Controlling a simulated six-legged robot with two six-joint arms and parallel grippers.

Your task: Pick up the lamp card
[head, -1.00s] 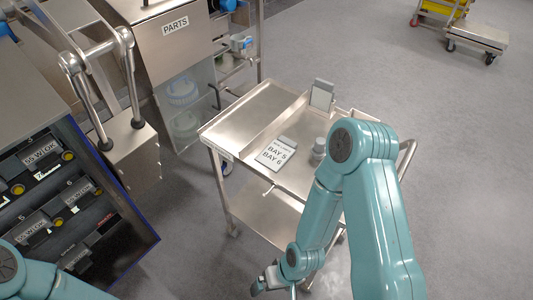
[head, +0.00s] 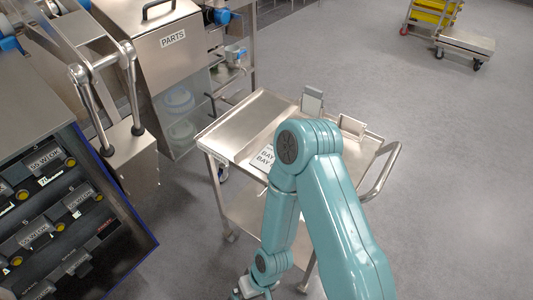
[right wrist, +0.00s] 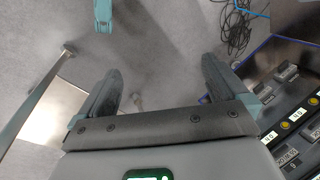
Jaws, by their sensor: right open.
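A white card (head: 262,160) printed with "BAY" lines lies on the top of the steel cart (head: 226,140). My right arm covers its right part in the head view. I take it for the lamp card, but its heading is too small to read. My right gripper (head: 250,290) is at the bottom edge of the head view, low and in front of the cart, apart from the card. In the right wrist view the gripper (right wrist: 160,88) is open, with nothing between its fingers and grey floor beyond. My left gripper is not in view.
A grey upright holder (head: 312,101) and a small steel frame (head: 352,127) stand on the cart. The cart's handle (head: 383,175) sticks out right. A steel PARTS box (head: 172,60) stands behind left, a dark panel (head: 60,215) at left.

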